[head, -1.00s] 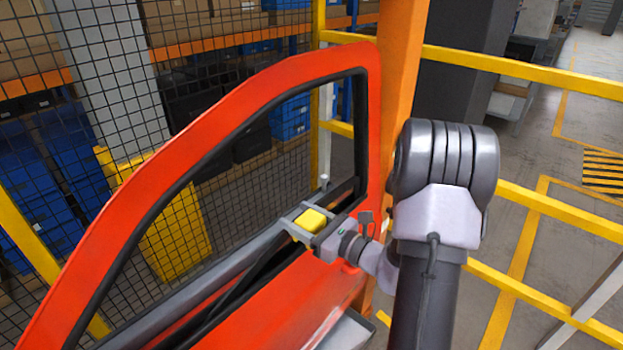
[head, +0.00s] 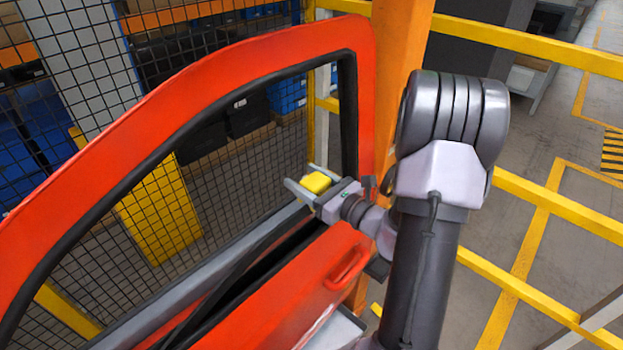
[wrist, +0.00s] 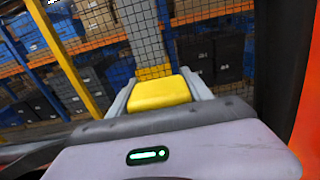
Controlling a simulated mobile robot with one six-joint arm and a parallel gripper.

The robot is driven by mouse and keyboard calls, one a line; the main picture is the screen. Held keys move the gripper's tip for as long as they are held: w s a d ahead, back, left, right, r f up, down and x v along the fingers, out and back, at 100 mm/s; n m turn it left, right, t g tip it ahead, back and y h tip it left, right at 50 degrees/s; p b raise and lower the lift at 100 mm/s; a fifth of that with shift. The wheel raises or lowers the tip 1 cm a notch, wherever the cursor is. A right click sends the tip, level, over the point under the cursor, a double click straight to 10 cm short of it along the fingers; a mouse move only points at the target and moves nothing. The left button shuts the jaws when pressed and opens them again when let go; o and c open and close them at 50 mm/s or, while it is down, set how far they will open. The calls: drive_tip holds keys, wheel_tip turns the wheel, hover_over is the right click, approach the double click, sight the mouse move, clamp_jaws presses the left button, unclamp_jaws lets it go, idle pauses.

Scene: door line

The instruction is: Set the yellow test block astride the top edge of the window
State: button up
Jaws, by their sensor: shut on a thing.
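The yellow test block (head: 316,182) sits between the two fingers of my gripper (head: 306,188), which is shut on it. It also shows in the wrist view (wrist: 160,92), between the fingers. The red door (head: 190,88) stands upright with a black-lined window opening. My gripper is in front of this opening, near its right end and a little above the grey sill strip (head: 235,247). I cannot tell whether the block touches anything below it. A window pane edge is not clearly visible.
An orange post (head: 398,70) stands just right of the door. Yellow rails (head: 540,205) run behind my arm. Wire mesh fencing (head: 110,75) and shelves with bins lie beyond the door. Open floor (head: 560,120) is at the right.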

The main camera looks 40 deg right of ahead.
drive_tip(key=shift+s+a+f+b, duration=0.15)
drive_tip(key=shift+a+f+b, duration=0.1)
drive_tip(key=shift+f, duration=0.3)
drive_tip(key=shift+s+a+f+b, duration=0.1)
drive_tip(key=shift+a+f+b, duration=0.1)
drive_tip(key=shift+f, duration=0.3)
drive_tip(key=shift+s+d+r, duration=0.1)
drive_tip(key=shift+r, duration=0.15)
drive_tip(key=shift+d+p, duration=0.1)
drive_tip(key=shift+p, duration=0.2)
drive_tip(key=shift+a+f, duration=0.25)
drive_tip(key=shift+f+b, duration=0.1)
drive_tip(key=shift+b, duration=0.3)
drive_tip(key=o, duration=1.7)
drive_tip(key=shift+d, duration=0.1)
